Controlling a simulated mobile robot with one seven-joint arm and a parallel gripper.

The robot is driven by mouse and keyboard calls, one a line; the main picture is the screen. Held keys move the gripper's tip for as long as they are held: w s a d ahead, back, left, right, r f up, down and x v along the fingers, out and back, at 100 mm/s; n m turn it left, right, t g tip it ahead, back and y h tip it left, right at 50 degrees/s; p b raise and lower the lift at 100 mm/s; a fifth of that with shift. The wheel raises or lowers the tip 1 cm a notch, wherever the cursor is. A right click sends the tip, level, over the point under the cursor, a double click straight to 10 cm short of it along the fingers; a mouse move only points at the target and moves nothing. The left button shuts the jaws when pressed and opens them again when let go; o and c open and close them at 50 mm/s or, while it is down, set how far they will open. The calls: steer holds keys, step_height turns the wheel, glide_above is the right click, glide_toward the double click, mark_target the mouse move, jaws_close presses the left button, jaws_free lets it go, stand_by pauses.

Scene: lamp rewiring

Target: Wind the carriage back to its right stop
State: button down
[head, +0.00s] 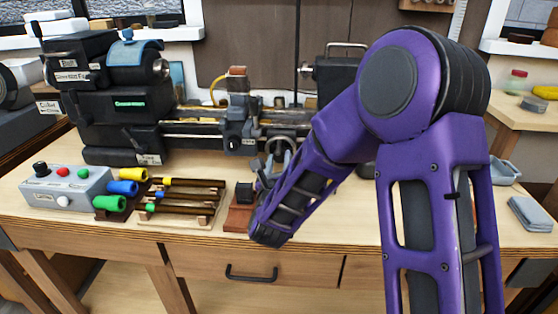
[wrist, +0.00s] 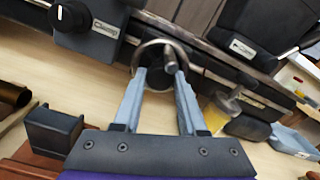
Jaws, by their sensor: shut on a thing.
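The carriage (head: 238,125) sits on the dark lathe bed (head: 290,122), right of the headstock. Its handwheel (wrist: 142,47) is a metal ring with a dark round handle (wrist: 171,58) on its face. My gripper (wrist: 161,72) reaches the wheel from the front, its two grey fingers at either side of the ring. It is shut on the handwheel; the exact contact at the fingertips is hard to see. In the head view my gripper (head: 278,156) is partly hidden by my purple arm, which also hides the right part of the bed.
The headstock (head: 115,100) stands at the left. In front lie a control box (head: 65,190) and a rack of colour-handled tools (head: 180,205). A dark block (wrist: 53,130) is close to my gripper's left. A yellow bottle (wrist: 218,112) and a blue-grey tray (wrist: 292,140) are at right.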

steer(key=shift+r+m, duration=0.2)
steer(key=shift+m, duration=0.2)
steer(key=shift+c, duration=2.3)
jaws_free()
steer(key=shift+f, duration=0.1)
steer(key=s+p, duration=1.1)
steer(key=s, duration=0.6)
steer(key=shift+s+a, duration=0.15)
steer(key=shift+a, duration=0.15)
